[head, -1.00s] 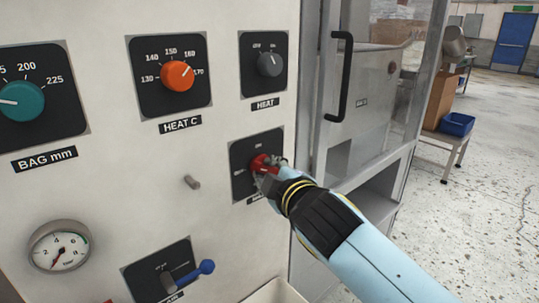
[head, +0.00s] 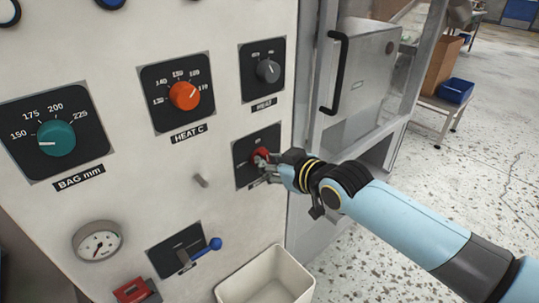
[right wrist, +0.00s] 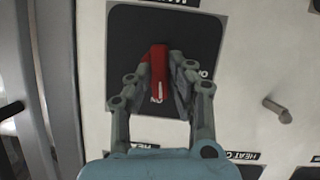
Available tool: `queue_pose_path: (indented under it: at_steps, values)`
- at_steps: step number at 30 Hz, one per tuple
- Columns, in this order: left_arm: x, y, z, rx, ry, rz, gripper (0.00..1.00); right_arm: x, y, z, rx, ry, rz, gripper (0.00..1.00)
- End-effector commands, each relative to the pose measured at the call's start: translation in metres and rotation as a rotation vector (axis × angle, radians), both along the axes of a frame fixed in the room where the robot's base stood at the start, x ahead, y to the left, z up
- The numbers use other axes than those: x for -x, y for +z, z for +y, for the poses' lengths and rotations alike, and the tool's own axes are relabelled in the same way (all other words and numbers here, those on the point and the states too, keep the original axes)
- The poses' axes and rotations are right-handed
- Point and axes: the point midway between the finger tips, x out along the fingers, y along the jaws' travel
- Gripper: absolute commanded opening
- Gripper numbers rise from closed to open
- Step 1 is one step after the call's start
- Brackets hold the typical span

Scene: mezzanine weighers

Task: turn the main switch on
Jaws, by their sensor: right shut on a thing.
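The main switch is a red knob (head: 261,155) on a black square plate (head: 244,170) at the right of the pale panel. My right gripper (head: 266,165) is shut on this knob. In the right wrist view the red knob (right wrist: 159,68) sits between the two fingers (right wrist: 160,85), with a white mark line along it. The fingers and hand hide part of the plate and its lettering. My left gripper is not in view.
Above are the HEAT C dial (head: 185,96), a grey dial (head: 268,70) and the teal BAG mm dial (head: 56,138). A peg (head: 201,181), a gauge (head: 97,242), a blue-handled lever (head: 214,244) and an open bin (head: 266,280) are nearby. A black door handle (head: 336,75) is at right.

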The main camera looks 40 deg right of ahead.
Motion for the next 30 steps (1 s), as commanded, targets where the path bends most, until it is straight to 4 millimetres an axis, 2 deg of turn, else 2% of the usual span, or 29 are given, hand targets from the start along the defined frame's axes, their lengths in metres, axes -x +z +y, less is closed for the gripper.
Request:
queue_pose_path:
  at_steps: [10,27,28,30]
  values:
    - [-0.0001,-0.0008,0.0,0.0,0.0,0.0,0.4,0.0009,-0.0024,-0.0015,-0.146,0.0,0.015,0.0]
    - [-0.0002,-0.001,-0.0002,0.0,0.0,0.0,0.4,0.0009,-0.0024,-0.0012,-0.177,0.0,0.019,0.0]
    - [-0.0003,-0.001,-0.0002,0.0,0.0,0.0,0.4,0.0009,-0.0024,-0.0012,-0.177,0.0,0.019,0.21]
    - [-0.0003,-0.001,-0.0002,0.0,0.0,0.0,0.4,0.0009,-0.0022,-0.0011,-0.176,0.0,0.018,0.3]
